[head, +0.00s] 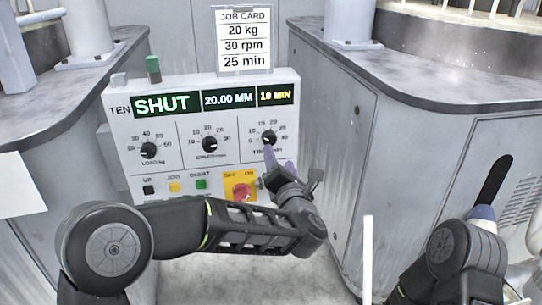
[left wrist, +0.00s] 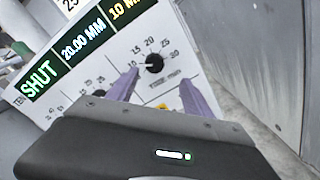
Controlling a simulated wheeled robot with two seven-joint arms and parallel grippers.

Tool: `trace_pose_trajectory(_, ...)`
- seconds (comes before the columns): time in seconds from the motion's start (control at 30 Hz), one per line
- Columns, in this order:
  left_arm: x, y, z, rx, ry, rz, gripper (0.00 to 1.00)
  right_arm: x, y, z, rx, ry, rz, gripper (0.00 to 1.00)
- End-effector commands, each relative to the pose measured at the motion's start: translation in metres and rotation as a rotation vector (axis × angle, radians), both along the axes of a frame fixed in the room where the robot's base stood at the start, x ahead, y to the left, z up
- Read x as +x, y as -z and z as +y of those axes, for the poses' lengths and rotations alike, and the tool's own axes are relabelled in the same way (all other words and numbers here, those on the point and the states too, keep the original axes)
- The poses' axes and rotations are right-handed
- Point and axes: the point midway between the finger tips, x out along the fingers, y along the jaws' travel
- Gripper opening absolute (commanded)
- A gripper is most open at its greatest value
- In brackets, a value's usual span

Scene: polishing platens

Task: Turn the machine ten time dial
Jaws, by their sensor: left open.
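The machine ten panel (head: 210,175) is a white box with a display reading SHUT, 20.00 MM and 10 MIN. Its black time dial (head: 268,138) is the rightmost of three dials. In the left wrist view the time dial (left wrist: 154,62) shows a white pointer mark towards its left side. My left gripper (head: 278,157) is open just below the time dial. In the left wrist view its two purple fingers (left wrist: 159,77) are spread, with the dial just beyond and between their tips. I see no clear grip on the dial. My right gripper is not visible.
The load dial (head: 148,150) and speed dial (head: 209,144) sit to the left. Below are small buttons and a red switch (head: 241,190) on yellow, close to my left gripper. A job card (head: 244,40) above reads 20 kg, 30 rpm, 25 min. Grey cabinets flank the panel.

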Motion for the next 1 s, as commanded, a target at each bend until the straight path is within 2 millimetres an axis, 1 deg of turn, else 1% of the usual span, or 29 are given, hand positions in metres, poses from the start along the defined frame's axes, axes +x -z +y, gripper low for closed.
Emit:
trace_pose_trajectory(0.03, 0.000, -0.004, 0.003, -0.037, -0.019, -0.013, 0.59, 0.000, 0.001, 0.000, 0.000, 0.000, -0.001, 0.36)
trace_pose_trajectory(0.13, 0.000, -0.007, 0.006, -0.070, -0.034, -0.024, 0.59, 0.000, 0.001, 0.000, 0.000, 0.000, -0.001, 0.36)
trace_pose_trajectory(0.4, 0.000, -0.006, 0.007, -0.068, -0.034, -0.022, 0.59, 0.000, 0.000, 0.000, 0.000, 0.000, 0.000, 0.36)
trace_pose_trajectory(0.53, 0.006, -0.006, 0.008, -0.067, -0.035, -0.021, 0.59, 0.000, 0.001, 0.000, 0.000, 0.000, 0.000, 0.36)
trace_pose_trajectory(0.67, 0.020, -0.005, 0.011, -0.067, -0.035, -0.021, 0.59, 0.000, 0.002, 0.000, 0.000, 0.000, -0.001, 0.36)
trace_pose_trajectory(0.9, 0.056, -0.005, 0.018, -0.066, -0.035, -0.021, 0.59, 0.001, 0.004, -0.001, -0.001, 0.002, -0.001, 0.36)
trace_pose_trajectory(1.0, 0.068, -0.005, 0.020, -0.067, -0.035, -0.021, 0.59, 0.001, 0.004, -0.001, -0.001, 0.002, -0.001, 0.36)
